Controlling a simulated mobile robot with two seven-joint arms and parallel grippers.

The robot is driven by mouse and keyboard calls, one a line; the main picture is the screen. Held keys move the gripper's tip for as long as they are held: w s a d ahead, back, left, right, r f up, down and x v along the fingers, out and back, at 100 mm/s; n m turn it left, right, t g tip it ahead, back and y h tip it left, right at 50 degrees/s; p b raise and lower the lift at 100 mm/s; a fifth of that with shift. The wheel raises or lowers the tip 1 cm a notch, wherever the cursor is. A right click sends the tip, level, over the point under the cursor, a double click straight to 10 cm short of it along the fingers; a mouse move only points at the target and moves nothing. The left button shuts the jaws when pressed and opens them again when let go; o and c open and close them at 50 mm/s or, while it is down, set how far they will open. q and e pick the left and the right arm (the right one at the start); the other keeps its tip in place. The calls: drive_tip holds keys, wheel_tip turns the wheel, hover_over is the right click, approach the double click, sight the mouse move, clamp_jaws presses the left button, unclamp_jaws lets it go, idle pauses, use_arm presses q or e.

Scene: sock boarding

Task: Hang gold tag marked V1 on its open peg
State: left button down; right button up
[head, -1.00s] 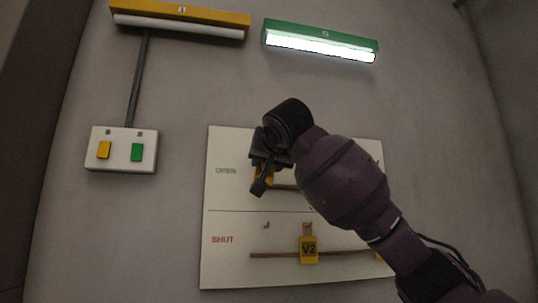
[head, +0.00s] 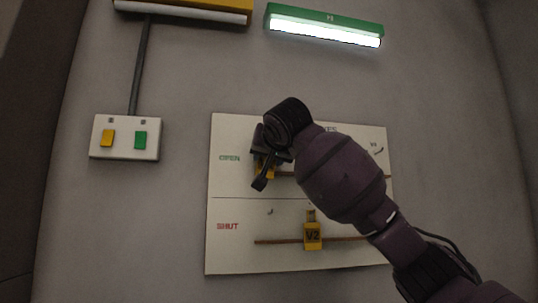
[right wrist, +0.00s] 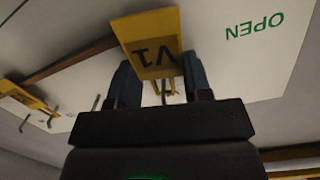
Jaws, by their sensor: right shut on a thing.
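The gold V1 tag (right wrist: 155,45) is held between the fingers of my right gripper (right wrist: 160,82), its lettering upside down in the right wrist view. In the head view, the right gripper (head: 263,172) is in front of the upper OPEN row of the white board (head: 230,258), just right of the word OPEN. A sliver of the gold tag shows beside the fingers. The V1 open peg is hidden behind the gripper, and I cannot tell whether the tag touches it. An empty peg (head: 270,211) shows in the SHUT row. My left gripper is not in view.
The gold V2 tag (head: 312,235) hangs in the SHUT row over a brown rail (head: 278,241). Another gold tag (right wrist: 22,95) shows at the left of the right wrist view. A switch box (head: 125,138) is on the wall left of the board. A lit green lamp (head: 325,27) is above.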

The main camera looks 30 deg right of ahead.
idle(0.3)
drive_tip(key=o, duration=1)
drive_tip(key=shift+c, duration=0.2)
drive_tip(key=shift+s, duration=0.1)
use_arm(q)
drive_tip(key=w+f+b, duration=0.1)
drive_tip(key=b, duration=0.2)
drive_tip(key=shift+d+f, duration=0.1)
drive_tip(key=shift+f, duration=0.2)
use_arm(e)
drive_tip(key=v, duration=1)
drive_tip(key=shift+s, duration=0.3)
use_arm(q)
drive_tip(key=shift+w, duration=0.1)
use_arm(e)
drive_tip(key=shift+a+r, duration=0.1)
drive_tip(key=shift+a, duration=0.05)
